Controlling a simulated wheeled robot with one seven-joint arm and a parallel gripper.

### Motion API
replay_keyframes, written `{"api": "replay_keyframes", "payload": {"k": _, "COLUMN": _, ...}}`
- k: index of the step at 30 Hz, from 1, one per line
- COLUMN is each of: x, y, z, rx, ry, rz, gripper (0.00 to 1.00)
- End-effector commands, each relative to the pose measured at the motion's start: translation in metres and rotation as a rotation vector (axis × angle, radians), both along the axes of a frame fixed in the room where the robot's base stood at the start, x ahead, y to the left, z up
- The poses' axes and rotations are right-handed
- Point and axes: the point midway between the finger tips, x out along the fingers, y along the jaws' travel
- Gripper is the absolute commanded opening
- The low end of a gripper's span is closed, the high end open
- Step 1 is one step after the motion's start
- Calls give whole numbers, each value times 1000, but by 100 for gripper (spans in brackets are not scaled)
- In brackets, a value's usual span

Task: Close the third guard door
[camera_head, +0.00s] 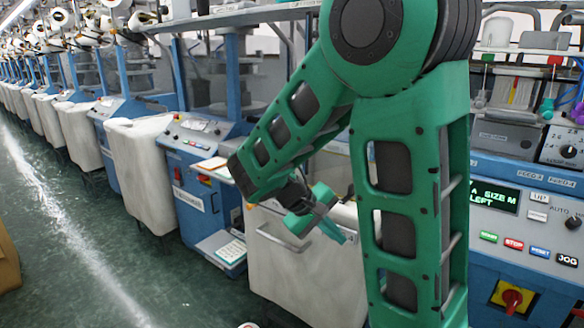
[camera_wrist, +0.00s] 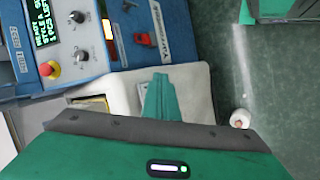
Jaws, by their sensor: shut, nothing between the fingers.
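Knitting machines stand in a row running to the far left in the head view. Dark see-through guard panels (camera_head: 203,75) show between the blue posts above the machine beds. I cannot tell which is the third guard door, or how far any door stands open. My gripper (camera_head: 338,233) hangs low in front of a pale bin, in the middle of the head view. In the wrist view its teal fingers (camera_wrist: 160,97) are together and empty, over a pale bin top. My arm hides part of the nearer machine.
The pale bin (camera_head: 300,268) with a bar handle is close below my gripper. A control panel (camera_head: 520,225) with display and buttons is at right. A white cone (camera_wrist: 240,118) is on the floor in the wrist view. The green aisle floor (camera_head: 70,240) at left is mostly clear.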

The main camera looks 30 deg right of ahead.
Motion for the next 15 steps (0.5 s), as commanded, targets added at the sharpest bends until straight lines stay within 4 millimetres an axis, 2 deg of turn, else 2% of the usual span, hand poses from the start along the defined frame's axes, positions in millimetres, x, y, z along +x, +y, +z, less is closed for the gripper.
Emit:
{"api": "replay_keyframes", "payload": {"k": 3, "x": 27, "y": 11, "z": 16, "rx": -136, "ry": 13, "rz": 84, "gripper": 0}}
{"api": "replay_keyframes", "payload": {"k": 8, "x": 59, "y": 34, "z": 48, "rx": -328, "ry": 11, "rz": 190, "gripper": 0}}
{"api": "replay_keyframes", "payload": {"k": 11, "x": 77, "y": 56, "z": 72, "rx": -453, "ry": -3, "rz": 256, "gripper": 0}}
{"api": "replay_keyframes", "payload": {"k": 15, "x": 96, "y": 95, "z": 111, "rx": -625, "ry": -35, "rz": 342, "gripper": 0}}
